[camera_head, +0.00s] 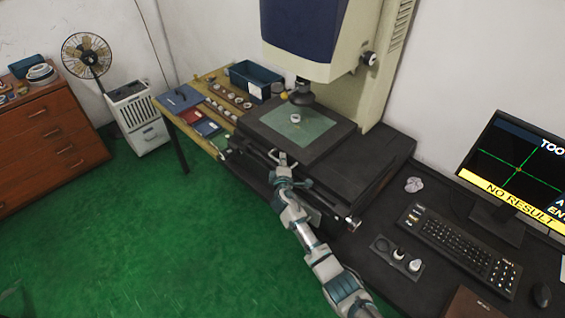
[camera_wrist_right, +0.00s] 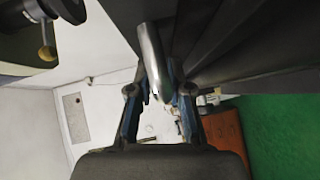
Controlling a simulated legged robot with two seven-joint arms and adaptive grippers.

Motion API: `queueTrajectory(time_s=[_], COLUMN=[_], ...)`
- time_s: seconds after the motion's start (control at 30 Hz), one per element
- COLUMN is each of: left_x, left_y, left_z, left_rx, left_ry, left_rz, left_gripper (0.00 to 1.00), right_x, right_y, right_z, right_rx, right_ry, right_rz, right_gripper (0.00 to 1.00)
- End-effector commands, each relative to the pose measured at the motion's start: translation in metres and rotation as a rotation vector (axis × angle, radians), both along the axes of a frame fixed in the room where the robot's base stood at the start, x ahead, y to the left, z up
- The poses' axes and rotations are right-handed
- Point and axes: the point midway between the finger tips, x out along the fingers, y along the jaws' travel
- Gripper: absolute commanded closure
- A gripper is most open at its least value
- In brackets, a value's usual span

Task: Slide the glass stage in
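The glass stage (camera_head: 288,134) is a greenish pane in a dark frame, under the measuring machine's lens (camera_head: 302,93). A small pale ring (camera_head: 295,118) lies on the glass. My right gripper (camera_head: 279,158) is at the stage's front edge. In the right wrist view, a shiny metal bar (camera_wrist_right: 151,50) reaches down between the fingers of that gripper (camera_wrist_right: 157,92). The fingers stand apart, with a gap on the bar's left; the right finger is close to the bar, and I cannot tell if it touches. My left gripper is out of view.
A wooden table (camera_head: 217,79) left of the machine holds rings, booklets and a blue bin (camera_head: 254,77). A monitor (camera_head: 519,170) reading "NO RESULT", a keyboard (camera_head: 458,246) and a mouse (camera_head: 541,294) are at right. Green floor (camera_head: 130,230) is open at left.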

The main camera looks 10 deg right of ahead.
Motion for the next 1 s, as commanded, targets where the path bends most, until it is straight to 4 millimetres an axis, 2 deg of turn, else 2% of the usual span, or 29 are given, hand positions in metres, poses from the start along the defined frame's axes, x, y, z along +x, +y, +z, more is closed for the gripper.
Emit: queueTrajectory(time_s=[0.33,0.47,0.9,1.0], left_x=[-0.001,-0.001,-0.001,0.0], left_y=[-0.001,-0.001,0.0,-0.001], left_z=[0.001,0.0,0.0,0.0], left_rx=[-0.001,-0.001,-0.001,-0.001], left_ry=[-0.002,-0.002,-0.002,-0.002], left_rz=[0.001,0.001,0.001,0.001], left_gripper=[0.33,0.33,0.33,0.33], right_x=[-0.003,-0.013,-0.093,-0.106], right_y=[0.001,0.002,0.012,0.014], right_z=[0.0,0.0,0.011,0.013], right_rx=[0.0,0.001,0.001,-0.001], right_ry=[0.0,0.001,0.002,0.002], right_rz=[0.0,0.0,0.002,0.001], right_gripper=[0.76,0.76,0.76,0.76])
